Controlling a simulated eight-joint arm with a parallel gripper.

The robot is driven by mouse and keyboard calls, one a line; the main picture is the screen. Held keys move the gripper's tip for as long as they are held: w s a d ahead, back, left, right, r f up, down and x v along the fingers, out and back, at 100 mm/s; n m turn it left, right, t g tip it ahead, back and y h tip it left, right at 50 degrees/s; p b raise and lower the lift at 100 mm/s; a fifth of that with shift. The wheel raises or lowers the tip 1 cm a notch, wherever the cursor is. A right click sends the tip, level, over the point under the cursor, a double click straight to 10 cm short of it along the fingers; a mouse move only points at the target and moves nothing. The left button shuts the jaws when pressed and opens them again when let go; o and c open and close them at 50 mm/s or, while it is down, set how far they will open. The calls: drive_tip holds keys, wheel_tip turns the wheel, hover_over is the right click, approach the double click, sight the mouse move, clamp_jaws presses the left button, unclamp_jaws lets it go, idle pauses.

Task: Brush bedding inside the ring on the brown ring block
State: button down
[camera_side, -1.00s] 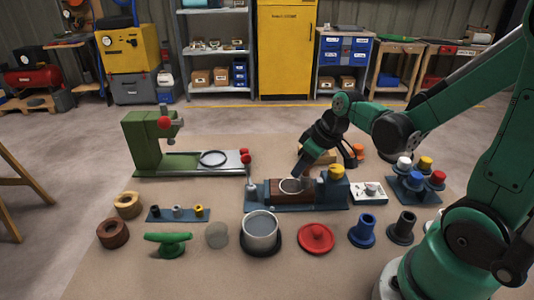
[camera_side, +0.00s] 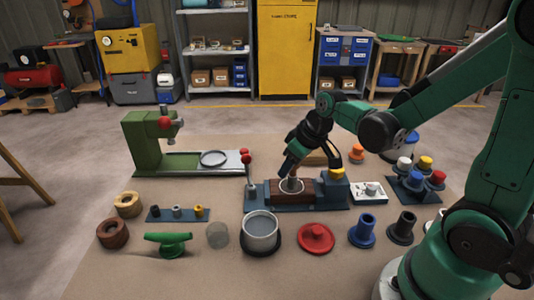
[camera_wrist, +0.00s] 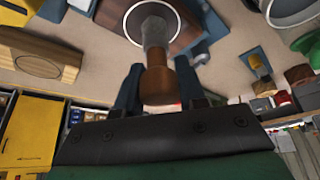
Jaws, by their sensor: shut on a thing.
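The brown ring block (camera_side: 308,188) sits in a blue clamp fixture (camera_side: 270,197) in the middle of the mat. Its pale ring (camera_wrist: 127,22) lies on top and shows in part in the wrist view, around the brush head. My gripper (camera_side: 292,168) is above the block, shut on a brush (camera_wrist: 157,82) with a brown wooden handle and a grey head. The brush points down, its head at the ring's inside. I cannot tell whether its tip touches the surface. My gripper's fingers (camera_wrist: 157,88) flank the handle in the wrist view.
A red-knobbed lever (camera_side: 247,160) rises beside the fixture's left end. A pot (camera_side: 261,232), a red lid (camera_side: 316,238) and flanged bushes stand in front. A wooden block (camera_wrist: 38,60) lies behind.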

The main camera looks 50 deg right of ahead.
drive_tip(key=shift+s+d, duration=1.15)
wheel_tip(320, 180, up, 8)
drive_tip(key=shift+w, duration=0.1)
idle(0.4)
